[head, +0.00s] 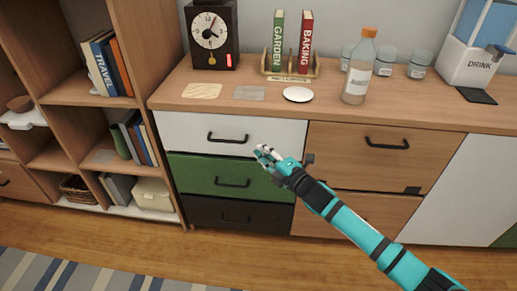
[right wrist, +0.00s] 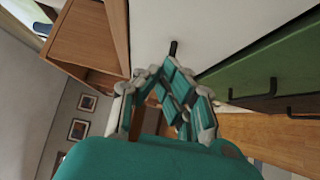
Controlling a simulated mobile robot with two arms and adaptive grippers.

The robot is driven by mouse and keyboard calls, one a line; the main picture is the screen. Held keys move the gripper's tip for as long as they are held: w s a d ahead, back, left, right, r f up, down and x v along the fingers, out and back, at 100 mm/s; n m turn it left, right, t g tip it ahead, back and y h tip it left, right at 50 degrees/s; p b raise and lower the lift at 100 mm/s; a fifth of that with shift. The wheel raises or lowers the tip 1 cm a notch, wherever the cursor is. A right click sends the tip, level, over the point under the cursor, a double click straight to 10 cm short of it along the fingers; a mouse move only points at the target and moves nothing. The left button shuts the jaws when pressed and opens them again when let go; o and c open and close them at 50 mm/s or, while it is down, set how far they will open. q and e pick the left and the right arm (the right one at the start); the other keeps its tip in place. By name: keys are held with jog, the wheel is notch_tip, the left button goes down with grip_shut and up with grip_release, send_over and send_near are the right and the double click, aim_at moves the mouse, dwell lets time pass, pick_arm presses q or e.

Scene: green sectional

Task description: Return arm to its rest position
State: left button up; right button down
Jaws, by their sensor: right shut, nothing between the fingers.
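My right arm (head: 352,227) comes in from the lower right of the head view and reaches up and left toward the cabinet. My right gripper (head: 262,153) is shut and empty. In the head view it shows in front of the seam between the white drawer (head: 262,131) and the green drawer (head: 213,173), right of their handles. It also fills the middle of the right wrist view (right wrist: 168,85), with a dark handle (right wrist: 173,48) beyond it. I cannot tell whether the fingers touch the drawer front. My left gripper is not in view.
A bookshelf (head: 137,55) stands left. The wooden floor (head: 225,250) in front is clear beyond a striped rug (head: 60,275).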

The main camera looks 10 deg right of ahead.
pick_arm(q)
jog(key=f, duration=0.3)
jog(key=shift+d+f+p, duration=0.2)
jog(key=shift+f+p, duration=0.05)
jog(key=shift+p, duration=0.1)
pick_arm(e)
jog(key=v, duration=0.7)
jog(key=shift+s+d+f, duration=0.2)
jog(key=shift+d+f, duration=0.15)
jog(key=shift+d, duration=0.1)
